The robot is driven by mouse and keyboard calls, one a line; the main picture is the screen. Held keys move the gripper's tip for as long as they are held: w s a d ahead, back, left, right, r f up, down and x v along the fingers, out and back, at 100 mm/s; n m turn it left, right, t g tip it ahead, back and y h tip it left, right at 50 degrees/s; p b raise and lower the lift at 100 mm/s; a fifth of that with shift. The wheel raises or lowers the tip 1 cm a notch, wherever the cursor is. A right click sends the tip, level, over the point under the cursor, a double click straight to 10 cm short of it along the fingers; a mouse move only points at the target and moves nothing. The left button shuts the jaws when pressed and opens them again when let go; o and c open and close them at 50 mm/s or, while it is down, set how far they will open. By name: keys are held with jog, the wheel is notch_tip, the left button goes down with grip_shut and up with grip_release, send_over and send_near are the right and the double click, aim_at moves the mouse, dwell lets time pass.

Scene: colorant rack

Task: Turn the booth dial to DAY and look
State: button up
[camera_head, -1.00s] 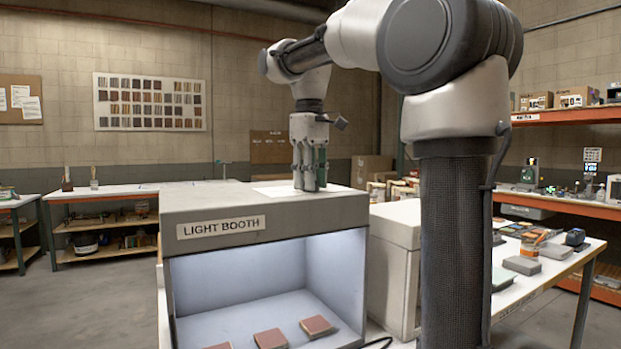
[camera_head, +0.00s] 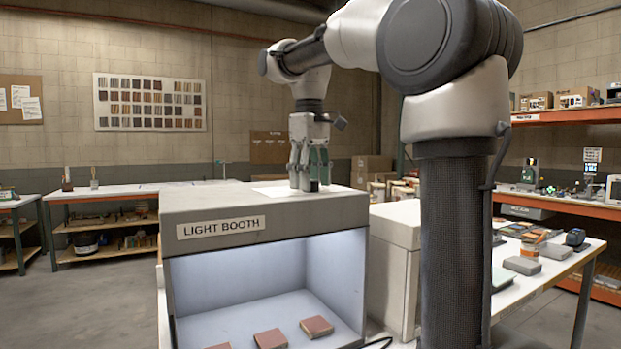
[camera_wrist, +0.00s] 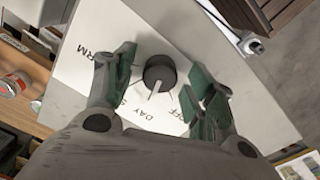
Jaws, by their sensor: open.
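The light booth (camera_head: 265,208) stands in front of me in the head view. On its top, in the wrist view, is a dark round dial (camera_wrist: 160,72) on a white label plate (camera_wrist: 85,65) reading DAY, OFF and a partly hidden word ending in RM. The dial's pale pointer faces the DAY and OFF side; I cannot tell exactly which mark it meets. My gripper (camera_wrist: 162,76) is open, with one green-padded finger on each side of the dial. Gaps show between fingers and dial. In the head view my gripper (camera_head: 309,186) is low over the booth top, and the dial is hidden.
Several reddish sample blocks (camera_head: 317,326) lie on the lit booth floor. A pale cabinet (camera_head: 393,262) stands right of the booth. A white table (camera_head: 545,272) with small items is further right. A cable with a pale plug (camera_wrist: 250,42) lies beside the booth in the wrist view.

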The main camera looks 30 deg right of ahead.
notch_tip(320, 180, up, 12)
dwell(0.5)
jog(key=shift+a, duration=0.1)
